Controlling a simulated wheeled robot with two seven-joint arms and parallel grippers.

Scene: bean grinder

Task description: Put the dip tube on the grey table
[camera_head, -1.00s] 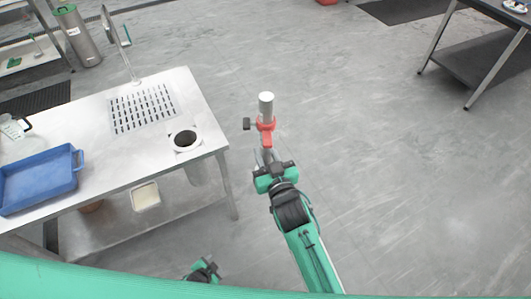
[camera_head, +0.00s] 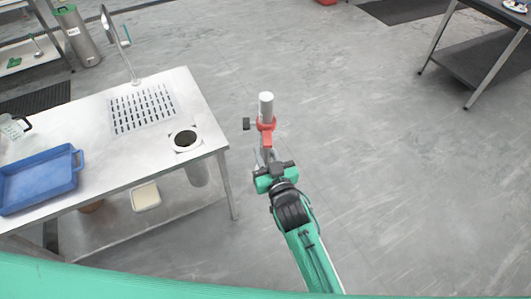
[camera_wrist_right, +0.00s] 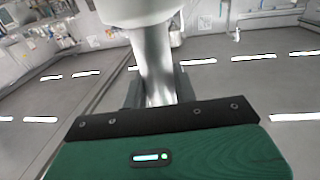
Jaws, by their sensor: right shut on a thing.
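My right gripper (camera_head: 273,168) is shut on an upright piece that looks like the dip tube (camera_head: 266,107). It has a white cylindrical top, a red collar with a red handle below, and a dark knob at the left. The right wrist view shows a silver shaft (camera_wrist_right: 155,65) rising from the gripper to a white body (camera_wrist_right: 135,10). The held piece is over open floor, right of the steel table. A dark grey table (camera_head: 489,8) stands at the upper right, partly cut off, away from the gripper. My left gripper is out of view.
The light steel table (camera_head: 105,165) at the left has a blue tray (camera_head: 40,180), a slotted drain plate (camera_head: 143,108), a tap (camera_head: 118,45) and a round opening (camera_head: 185,139). A white container (camera_head: 146,196) sits on its lower shelf. Floor between the tables is clear.

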